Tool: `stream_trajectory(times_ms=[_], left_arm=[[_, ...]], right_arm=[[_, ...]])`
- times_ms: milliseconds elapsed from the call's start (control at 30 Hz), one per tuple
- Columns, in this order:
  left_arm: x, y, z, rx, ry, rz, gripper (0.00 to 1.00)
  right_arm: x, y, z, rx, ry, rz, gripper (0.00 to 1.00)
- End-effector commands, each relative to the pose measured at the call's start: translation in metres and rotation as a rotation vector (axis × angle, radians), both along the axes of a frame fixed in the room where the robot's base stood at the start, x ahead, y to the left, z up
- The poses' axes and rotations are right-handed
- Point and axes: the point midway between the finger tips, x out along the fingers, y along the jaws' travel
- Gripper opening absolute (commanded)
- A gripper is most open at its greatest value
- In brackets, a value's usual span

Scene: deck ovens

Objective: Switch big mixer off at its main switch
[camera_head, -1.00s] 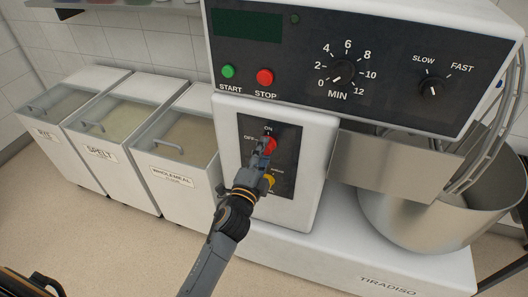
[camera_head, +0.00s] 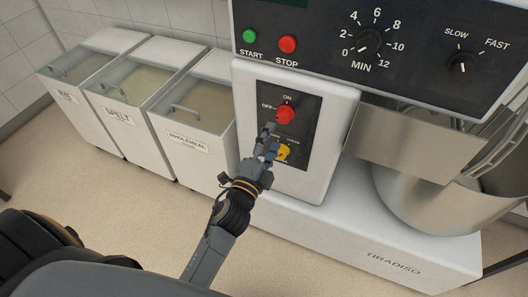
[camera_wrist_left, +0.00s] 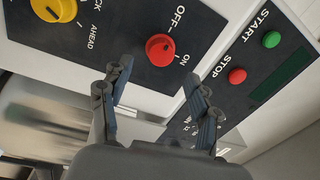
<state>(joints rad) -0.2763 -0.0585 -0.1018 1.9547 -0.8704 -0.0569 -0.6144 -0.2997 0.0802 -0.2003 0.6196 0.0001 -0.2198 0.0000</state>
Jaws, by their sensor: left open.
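The main switch is a red rotary knob (camera_head: 285,114) on a dark panel on the front of the big mixer (camera_head: 335,200), with ON above it and OFF at its left. In the left wrist view the red knob (camera_wrist_left: 160,49) shows beyond the fingertips. I cannot tell for sure which label its pointer faces. My left gripper (camera_head: 269,137) is just below and in front of the knob, apart from it. In the left wrist view its two fingers (camera_wrist_left: 157,78) are spread and empty. My right gripper is not in view.
A yellow knob (camera_head: 283,152) sits right below the red one, partly behind my gripper. Green START (camera_head: 250,36) and red STOP (camera_head: 288,44) buttons are above. A steel bowl (camera_head: 425,200) stands at right. Flour bins (camera_head: 190,137) stand at left. The floor in front is clear.

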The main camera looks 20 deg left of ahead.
Motion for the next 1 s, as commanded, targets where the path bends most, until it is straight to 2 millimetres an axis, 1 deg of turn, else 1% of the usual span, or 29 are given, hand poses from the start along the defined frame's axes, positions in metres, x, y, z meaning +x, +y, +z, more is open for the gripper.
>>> stream_trajectory(times_ms=[33, 100, 200, 300, 467, 900, 967, 1000], left_arm=[[-0.012, 0.001, -0.002, -0.002, 0.003, 0.001, 0.62], [-0.023, 0.001, -0.003, -0.002, 0.002, 0.001, 0.62], [-0.037, 0.001, -0.004, -0.001, 0.002, 0.002, 0.62], [-0.045, 0.002, -0.004, -0.001, 0.001, 0.002, 0.62], [-0.05, 0.002, -0.004, 0.0, -0.001, 0.001, 0.62], [-0.05, 0.002, -0.004, 0.0, 0.0, 0.0, 0.62], [-0.05, 0.001, -0.007, -0.006, 0.007, -0.002, 0.62], [-0.049, 0.0, -0.014, -0.016, 0.02, -0.004, 0.62]], right_arm=[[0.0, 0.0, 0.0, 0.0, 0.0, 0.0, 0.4], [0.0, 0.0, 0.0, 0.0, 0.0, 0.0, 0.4], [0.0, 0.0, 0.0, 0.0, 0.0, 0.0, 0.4], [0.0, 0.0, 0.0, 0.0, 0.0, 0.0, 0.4], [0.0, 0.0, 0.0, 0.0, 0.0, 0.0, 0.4], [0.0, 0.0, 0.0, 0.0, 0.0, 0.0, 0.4], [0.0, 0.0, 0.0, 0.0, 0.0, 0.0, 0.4], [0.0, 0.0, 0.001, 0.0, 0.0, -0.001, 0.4]])
